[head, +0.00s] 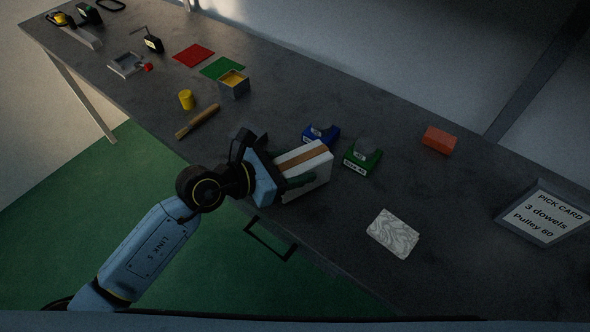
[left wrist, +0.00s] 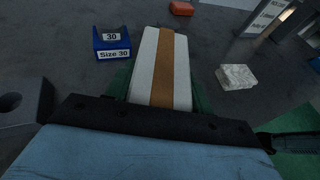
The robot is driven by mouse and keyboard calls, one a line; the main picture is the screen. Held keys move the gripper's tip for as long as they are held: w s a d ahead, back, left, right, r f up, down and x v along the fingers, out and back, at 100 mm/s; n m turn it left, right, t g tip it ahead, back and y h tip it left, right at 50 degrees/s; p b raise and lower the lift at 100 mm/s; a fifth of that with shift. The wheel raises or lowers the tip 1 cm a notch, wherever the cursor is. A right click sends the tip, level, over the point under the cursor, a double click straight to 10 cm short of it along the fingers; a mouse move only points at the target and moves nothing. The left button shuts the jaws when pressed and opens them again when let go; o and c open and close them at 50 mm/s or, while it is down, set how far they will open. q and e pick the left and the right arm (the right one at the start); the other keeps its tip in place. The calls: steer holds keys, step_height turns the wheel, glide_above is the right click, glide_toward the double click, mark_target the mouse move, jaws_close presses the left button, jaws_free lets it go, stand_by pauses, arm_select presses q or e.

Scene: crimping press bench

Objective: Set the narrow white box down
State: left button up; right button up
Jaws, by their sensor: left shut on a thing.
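The narrow white box (head: 318,172) has a tan stripe along its top. It is near the front edge of the dark bench, and I cannot tell whether its underside touches the top. My left gripper (head: 292,172) is shut on it, with dark green fingers along its sides. In the left wrist view the box (left wrist: 146,65) points away from the gripper (left wrist: 160,95), its near end hidden by the gripper body. My right gripper is not in view.
Behind the box stand a blue holder (head: 320,134) marked 30 in the wrist view and a green holder (head: 362,158). A marbled block (head: 393,233), an orange block (head: 439,140) and a pick card (head: 546,214) are to the right. A wooden-handled tool (head: 198,121) lies left. Bench between is clear.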

arm_select(q)
steer(key=shift+f, duration=0.8)
steer(key=shift+f, duration=0.1)
steer(key=o, duration=1.1)
steer(key=shift+c, duration=0.2)
steer(key=shift+a+r, duration=0.1)
steer(key=shift+r, duration=0.1)
steer(key=v, duration=1.1)
steer(key=shift+s+a, duration=0.2)
steer(key=shift+a, duration=0.15)
steer(key=shift+r, duration=0.1)
